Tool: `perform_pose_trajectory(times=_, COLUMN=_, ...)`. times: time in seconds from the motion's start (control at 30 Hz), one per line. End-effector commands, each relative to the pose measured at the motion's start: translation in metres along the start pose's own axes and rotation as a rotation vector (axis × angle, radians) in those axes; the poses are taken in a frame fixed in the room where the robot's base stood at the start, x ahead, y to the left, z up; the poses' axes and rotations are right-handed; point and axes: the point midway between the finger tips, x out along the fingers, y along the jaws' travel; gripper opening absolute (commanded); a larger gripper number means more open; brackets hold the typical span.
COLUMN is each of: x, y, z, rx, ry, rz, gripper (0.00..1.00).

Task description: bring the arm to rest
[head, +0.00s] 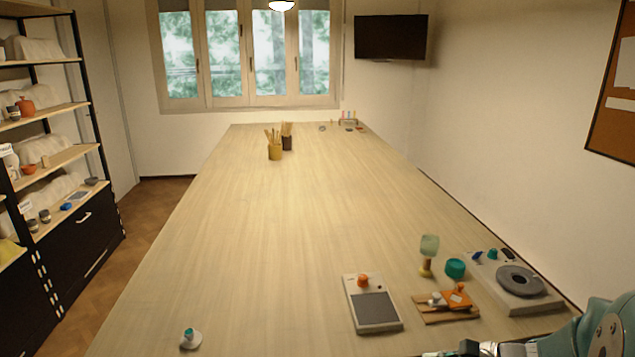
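My arm shows only at the bottom right corner of the head view, low over the near right end of the long wooden table (250,220). The part at my gripper (470,349) is cut off by the lower edge of the picture. Its fingers cannot be made out, so I cannot tell whether it is open or shut, or whether it holds anything.
Near my arm stand a grey-topped device (374,308), a wooden board (432,311) with small items, a turntable unit (527,296), a teal cup (455,268) and a green-topped goblet (428,250). The table's middle is clear.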

Motion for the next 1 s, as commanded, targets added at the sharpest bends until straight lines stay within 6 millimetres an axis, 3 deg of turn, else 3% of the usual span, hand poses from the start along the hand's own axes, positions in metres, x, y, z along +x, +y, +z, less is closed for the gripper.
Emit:
perform_pose_trajectory(times=0.03, x=0.004, y=0.007, z=0.020, rx=-0.086, ry=0.022, rz=0.070, gripper=0.00)
perform_pose_trajectory(times=0.1, x=0.008, y=0.019, z=0.040, rx=-0.196, ry=0.054, rz=0.165, gripper=0.00)
perform_pose_trajectory(times=0.4, x=0.000, y=0.068, z=0.104, rx=-0.700, ry=0.219, rz=0.507, gripper=0.00)
perform_pose_trajectory(times=0.7, x=-0.033, y=0.095, z=0.141, rx=-1.240, ry=0.429, rz=0.737, gripper=0.00)
perform_pose_trajectory(times=1.0, x=-0.060, y=0.097, z=0.161, rx=-1.600, ry=0.601, rz=0.824, gripper=0.00)
